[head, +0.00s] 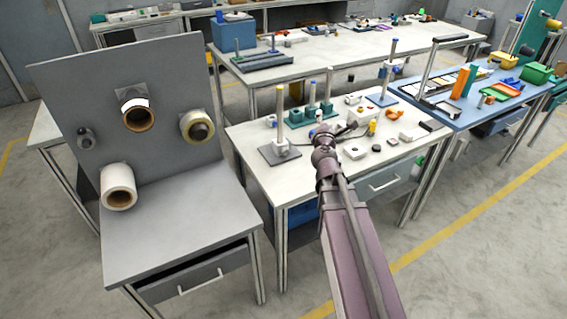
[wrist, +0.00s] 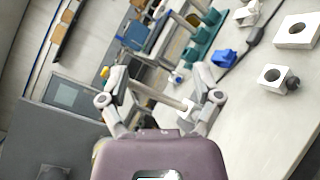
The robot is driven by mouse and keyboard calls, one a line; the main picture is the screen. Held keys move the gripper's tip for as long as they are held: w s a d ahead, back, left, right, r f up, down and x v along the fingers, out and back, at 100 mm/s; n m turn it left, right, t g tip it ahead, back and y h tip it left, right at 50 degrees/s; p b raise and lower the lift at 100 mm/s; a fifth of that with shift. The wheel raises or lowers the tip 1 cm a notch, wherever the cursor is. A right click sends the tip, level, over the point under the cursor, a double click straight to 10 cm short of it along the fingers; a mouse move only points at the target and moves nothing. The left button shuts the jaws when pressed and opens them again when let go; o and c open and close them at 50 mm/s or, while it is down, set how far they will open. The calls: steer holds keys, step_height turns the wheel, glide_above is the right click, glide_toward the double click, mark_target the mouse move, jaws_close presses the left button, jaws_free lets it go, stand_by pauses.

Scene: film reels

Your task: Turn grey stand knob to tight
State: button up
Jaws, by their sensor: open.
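The grey stand (head: 279,153) is a flat dark grey plate with an upright pale post (head: 280,105) topped in yellow. It stands at the near left of the white workbench. A small pale part sits low by the post; I cannot make out its knob clearly. My gripper (head: 322,140) is just right of the stand in the head view, above the bench. In the wrist view my gripper (wrist: 162,80) is open, its two fingers spread wide. A pale post (wrist: 160,96) shows between them, apart from both fingers. I cannot tell whether anything is touched.
A teal stand (head: 310,112) with several posts is behind the grey one. Another post stand (head: 382,99) is at the bench's back right. Small parts, including a white block (head: 355,149), lie to the right. A grey panel station (head: 160,240) stands left, across a gap.

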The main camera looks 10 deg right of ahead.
steer(key=a+f+n+g+y+b, duration=0.1)
steer(key=a+f+n+y+b, duration=0.1)
steer(key=f+n, duration=0.4)
steer(key=w+a+f+n+g+y+b, duration=0.1)
steer(key=a+f+n+y+b, duration=0.1)
steer(key=f+n+y+b, duration=0.1)
steer(key=a+f+n+g+y+b, duration=0.2)
steer(key=a+f+n+y+b, duration=0.1)
steer(key=f+n, duration=0.5)
steer(key=shift+w+a+f+n+b, duration=0.15)
steer(key=shift+f+n+b, duration=0.2)
steer(key=shift+n+b, duration=0.55)
steer(key=shift+w, duration=0.1)
